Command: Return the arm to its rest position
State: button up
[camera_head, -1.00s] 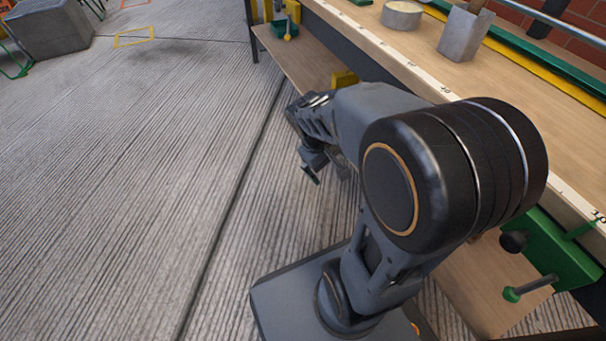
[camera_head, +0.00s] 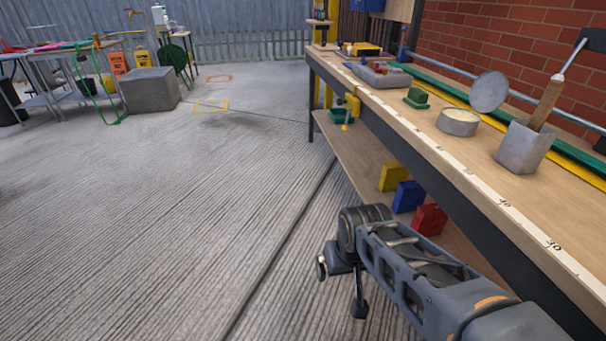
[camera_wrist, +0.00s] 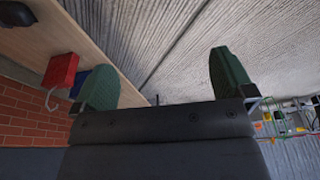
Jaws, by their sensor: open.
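My arm (camera_head: 420,282) reaches in from the lower right of the head view, beside the workbench and above the concrete floor. Its wrist end (camera_head: 362,228) is below the bench-top level, in front of the lower shelf. In the wrist view my gripper (camera_wrist: 165,84) has its two green fingers spread wide apart, with nothing between them. The head view does not show the fingers clearly.
The workbench (camera_head: 440,152) runs along the right, holding a grey pot (camera_head: 524,146) and a round tin (camera_head: 458,122). Yellow, blue and red (camera_head: 430,219) blocks sit on its lower shelf. A concrete block (camera_head: 152,90) stands far left. The floor (camera_head: 170,220) left of the arm is clear.

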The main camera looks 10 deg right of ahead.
jog(key=w+p+v, duration=0.3)
jog(key=p+v, duration=0.9)
jog(key=w+r+p+v, duration=0.1)
jog(key=w+p+v, duration=0.2)
jog(key=p+v, duration=0.9)
jog(key=w+r+p+v, duration=0.1)
jog(key=w+p+v, duration=0.2)
jog(key=p+v, duration=0.9)
notch_tip(320, 180, up, 2)
jog(key=shift+s+r+t, duration=0.2)
jog(key=shift+s+t, duration=0.15)
jog(key=shift+t, duration=0.05)
jog(key=shift+a, duration=0.1)
